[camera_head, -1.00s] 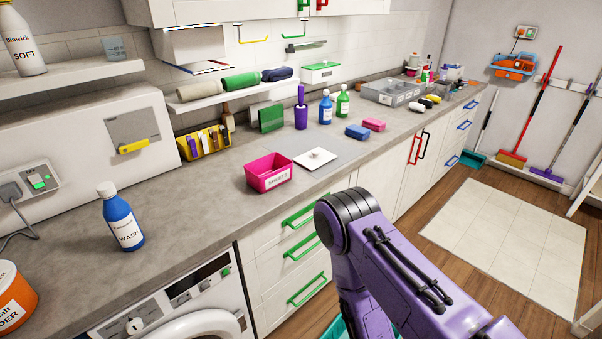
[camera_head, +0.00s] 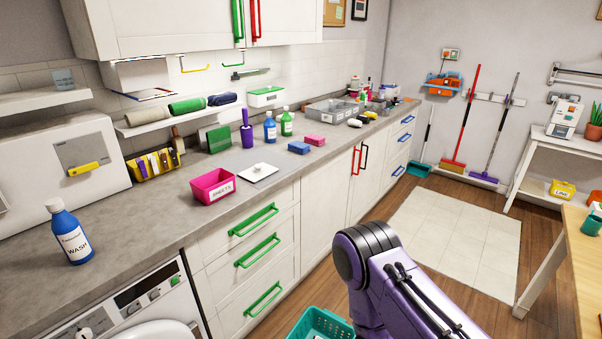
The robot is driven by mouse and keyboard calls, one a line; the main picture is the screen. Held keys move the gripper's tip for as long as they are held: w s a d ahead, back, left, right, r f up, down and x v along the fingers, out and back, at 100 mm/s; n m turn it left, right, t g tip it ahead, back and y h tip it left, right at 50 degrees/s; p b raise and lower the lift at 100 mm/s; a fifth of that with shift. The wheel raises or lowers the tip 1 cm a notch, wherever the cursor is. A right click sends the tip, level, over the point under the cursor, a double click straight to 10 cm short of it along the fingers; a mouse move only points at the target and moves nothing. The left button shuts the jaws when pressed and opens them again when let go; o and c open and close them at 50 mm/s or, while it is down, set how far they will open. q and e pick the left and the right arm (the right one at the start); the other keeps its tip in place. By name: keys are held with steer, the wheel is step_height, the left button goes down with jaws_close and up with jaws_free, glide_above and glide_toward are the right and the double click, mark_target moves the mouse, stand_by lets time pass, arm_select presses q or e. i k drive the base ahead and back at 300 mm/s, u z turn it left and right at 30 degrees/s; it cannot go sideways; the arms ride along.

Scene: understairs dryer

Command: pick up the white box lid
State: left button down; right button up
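The white box lid (camera_head: 259,173) lies flat on the grey counter, a thin white square with a small pale knob on top. It is just right of an open pink box (camera_head: 213,187) labelled "SHEETS". A purple arm of mine crosses the lower right of the view, in front of the drawers and well away from the lid. Neither of my grippers shows in the view, so what they hold is hidden.
A blue sponge (camera_head: 299,147) and a pink sponge (camera_head: 315,140) lie behind the lid. A purple bottle (camera_head: 247,136) and a blue bottle (camera_head: 270,128) stand near the wall. A teal basket (camera_head: 322,325) is on the floor below the green-handled drawers.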

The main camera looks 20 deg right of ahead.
mark_target(255, 174)
steer(key=z, duration=0.7)
steer(key=i, duration=0.65)
steer(key=u, duration=1.3)
